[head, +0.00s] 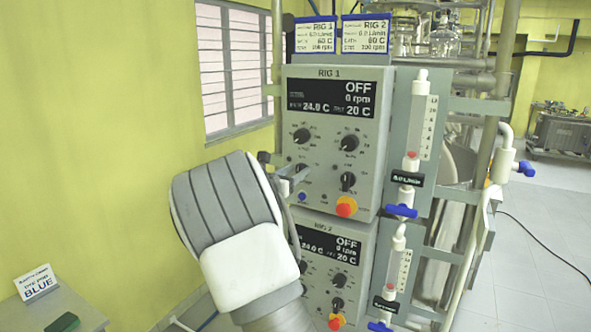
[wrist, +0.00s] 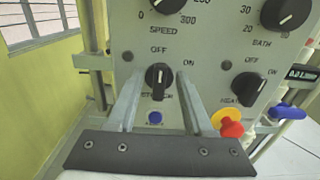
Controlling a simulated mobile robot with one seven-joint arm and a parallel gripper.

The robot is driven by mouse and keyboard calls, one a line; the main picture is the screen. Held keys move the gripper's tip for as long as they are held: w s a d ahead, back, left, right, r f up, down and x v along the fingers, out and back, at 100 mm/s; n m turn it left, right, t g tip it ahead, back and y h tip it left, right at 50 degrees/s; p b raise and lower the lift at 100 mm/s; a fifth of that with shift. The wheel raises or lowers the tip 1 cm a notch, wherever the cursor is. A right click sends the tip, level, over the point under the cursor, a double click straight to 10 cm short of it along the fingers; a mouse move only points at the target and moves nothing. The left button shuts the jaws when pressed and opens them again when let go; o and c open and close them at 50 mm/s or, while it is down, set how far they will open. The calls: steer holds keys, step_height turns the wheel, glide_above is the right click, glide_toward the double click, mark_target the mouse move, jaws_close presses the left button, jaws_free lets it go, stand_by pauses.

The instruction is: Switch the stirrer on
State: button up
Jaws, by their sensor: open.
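The stirrer knob (wrist: 159,77) is black with a white pointer line, on the RIG 1 panel (head: 331,73). Its pointer stands about upright at the OFF mark; ON is printed to its upper right. The label beneath is partly hidden by my fingers. My gripper (wrist: 158,84) is open, with one finger to the left and one to the right of the knob; I cannot tell whether they touch it. In the head view my gripper (head: 293,178) is at the panel's lower left and partly covers this knob. The RIG 1 display (head: 326,98) reads OFF and 0 rpm.
The heater knob (wrist: 248,88) and a red-and-yellow emergency button (wrist: 229,124) lie right of my fingers. A blue button (wrist: 155,117) sits below the knob. Speed and bath dials are above. The RIG 2 panel (head: 367,240) is below RIG 1.

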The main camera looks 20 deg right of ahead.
steer(key=shift+w+d, duration=0.1)
steer(key=shift+d, duration=0.05)
jaws_close()
steer(key=shift+f+b, duration=0.15)
steer(key=shift+b, duration=0.45)
steer(key=shift+s+d+f+m+b, duration=0.15)
steer(key=shift+m+b, duration=1.85)
steer(key=shift+b, duration=1.2)
steer(key=shift+s+d+f+m+b, duration=0.15)
steer(key=shift+m+b, duration=1.85)
steer(key=shift+b, duration=1.25)
steer(key=shift+s+m+b, duration=0.15)
steer(key=shift+m+b, duration=1.85)
steer(key=shift+b, duration=1.2)
steer(key=shift+r, duration=0.1)
